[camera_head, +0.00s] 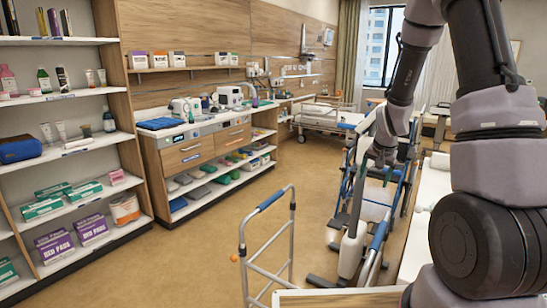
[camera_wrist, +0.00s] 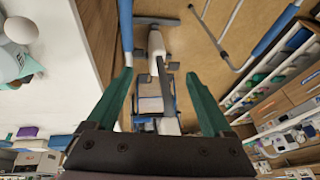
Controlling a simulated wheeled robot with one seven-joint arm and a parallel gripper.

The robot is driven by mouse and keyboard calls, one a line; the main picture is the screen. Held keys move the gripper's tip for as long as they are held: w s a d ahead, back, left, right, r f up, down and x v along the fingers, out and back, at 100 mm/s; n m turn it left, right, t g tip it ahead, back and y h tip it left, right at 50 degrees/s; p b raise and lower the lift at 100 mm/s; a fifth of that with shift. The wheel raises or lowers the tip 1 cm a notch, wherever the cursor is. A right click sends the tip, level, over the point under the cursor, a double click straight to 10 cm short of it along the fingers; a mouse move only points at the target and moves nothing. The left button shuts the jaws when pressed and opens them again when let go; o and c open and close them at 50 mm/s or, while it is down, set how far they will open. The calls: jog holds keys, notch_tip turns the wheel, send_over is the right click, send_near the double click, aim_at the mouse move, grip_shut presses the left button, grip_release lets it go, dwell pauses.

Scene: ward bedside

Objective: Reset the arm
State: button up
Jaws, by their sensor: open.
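My gripper (camera_head: 372,188) hangs from my arm on the right of the head view, pointing down. It is in front of a blue-framed wheelchair-like frame. In the wrist view my gripper (camera_wrist: 160,78) shows two green fingers spread wide apart, with nothing held between them. Below and beyond the fingers are the floor, a white upright part and a seat-like pad. My arm's upper links fill the right side of the head view.
A silver walker (camera_head: 268,245) with blue grips stands on the floor left of my gripper. A stocked shelf (camera_head: 75,155) lines the left wall. A counter with drawers (camera_head: 205,148) and a bed (camera_head: 325,118) stand farther back. Open floor lies in the middle.

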jog(key=s+a+r+n+t+y, duration=0.1)
jog(key=s+a+r, duration=0.25)
jog(key=r, duration=0.55)
jog(key=s+a+r+y, duration=0.1)
jog(key=s+a+r, duration=0.1)
jog(key=s+r, duration=0.5)
jog(key=s+a+r, duration=0.1)
jog(key=s+r, duration=0.5)
jog(key=s, duration=0.1)
jog(key=s+a+r+n+t, duration=0.1)
jog(key=s+a+r, duration=0.1)
jog(key=s+r, duration=0.4)
jog(key=shift+s+a+r+t+y, duration=0.2)
jog(key=shift+s+a+t+y, duration=0.1)
jog(key=shift+s, duration=0.85)
